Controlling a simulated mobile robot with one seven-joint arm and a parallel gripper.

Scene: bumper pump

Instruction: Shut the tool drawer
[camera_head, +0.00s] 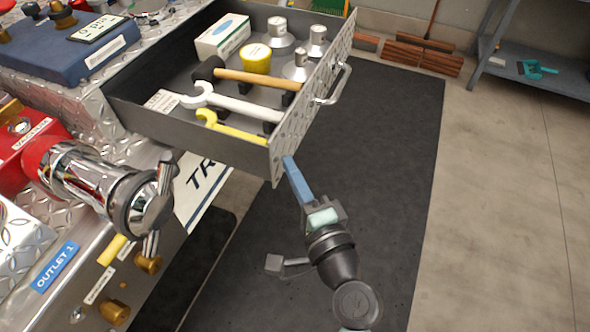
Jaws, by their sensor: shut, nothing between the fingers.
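The tool drawer (195,135) stands pulled far out from the diamond-plate bumper. Its diamond-plate front (310,95) carries a silver bar handle (333,84). My gripper (289,162) is shut and empty. Its blue fingers point up at the lower near corner of the drawer front. I cannot tell whether they touch it.
A chrome valve with a red body (95,180) and brass knobs (114,311) stick out at the left. A blue case (65,45) sits on the bumper top. The dark mat (400,130) right of the drawer is clear.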

